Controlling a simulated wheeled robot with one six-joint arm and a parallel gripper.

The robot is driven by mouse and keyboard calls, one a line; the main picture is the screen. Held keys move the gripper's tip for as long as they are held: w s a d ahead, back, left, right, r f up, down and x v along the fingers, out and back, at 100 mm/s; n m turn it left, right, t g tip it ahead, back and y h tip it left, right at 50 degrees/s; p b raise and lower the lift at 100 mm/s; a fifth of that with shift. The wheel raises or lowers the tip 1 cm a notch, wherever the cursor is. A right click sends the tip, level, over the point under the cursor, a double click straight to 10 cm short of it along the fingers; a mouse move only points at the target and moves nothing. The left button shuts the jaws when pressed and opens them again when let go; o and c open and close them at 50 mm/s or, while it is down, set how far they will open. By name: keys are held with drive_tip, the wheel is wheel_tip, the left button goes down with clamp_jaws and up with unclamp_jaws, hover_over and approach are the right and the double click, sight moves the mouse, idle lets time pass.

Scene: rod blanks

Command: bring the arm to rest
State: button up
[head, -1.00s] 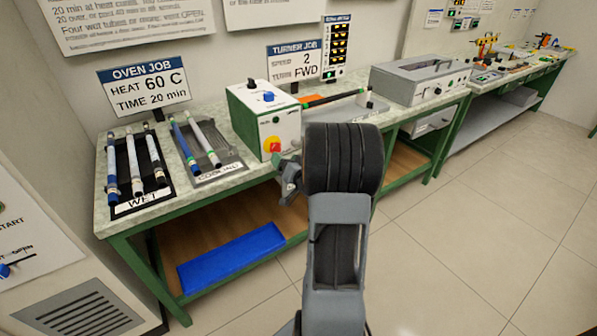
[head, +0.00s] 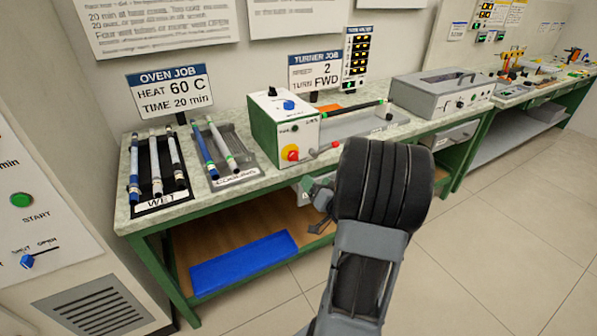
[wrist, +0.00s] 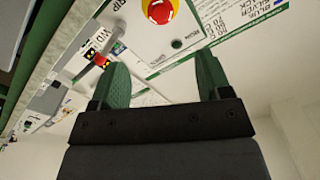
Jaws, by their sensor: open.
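My arm (head: 365,250) stands raised in the front middle of the head view, with thick black ribbed and grey links. My gripper (wrist: 158,82) shows in the wrist view with its two green fingers apart and nothing between them. In the head view the gripper end (head: 320,203) shows just left of the arm, in front of the bench's front side, and is partly hidden. The wrist view looks at a white panel with a red and yellow button (wrist: 159,10), beyond the fingers.
The green-framed bench (head: 130,215) holds a WET tray (head: 163,202) with several rods, a cooling tray (head: 236,178) with rods, the turner box (head: 285,125) and a grey lidded case (head: 440,95). A blue mat (head: 243,258) lies on the lower shelf. The floor at right is clear.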

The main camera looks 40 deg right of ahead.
drive_tip(key=s+d+f+g+h, duration=0.3)
drive_tip(key=d+f+g, duration=0.1)
drive_tip(key=f+g, duration=0.25)
drive_tip(key=s+a+r+n+g+y+p, duration=0.2)
drive_tip(key=a+r+p, duration=0.5)
drive_tip(key=a+r, duration=0.4)
drive_tip(key=s+a+r+n+g+y+p, duration=0.3)
drive_tip(key=s+a+r+n+g+p, duration=0.2)
drive_tip(key=a+r, duration=0.6)
drive_tip(key=a+p, duration=0.2)
drive_tip(key=a, duration=0.5)
drive_tip(key=shift+s+r+g+y, duration=0.25)
drive_tip(key=shift+s+g+y, duration=0.05)
drive_tip(key=shift+g, duration=0.05)
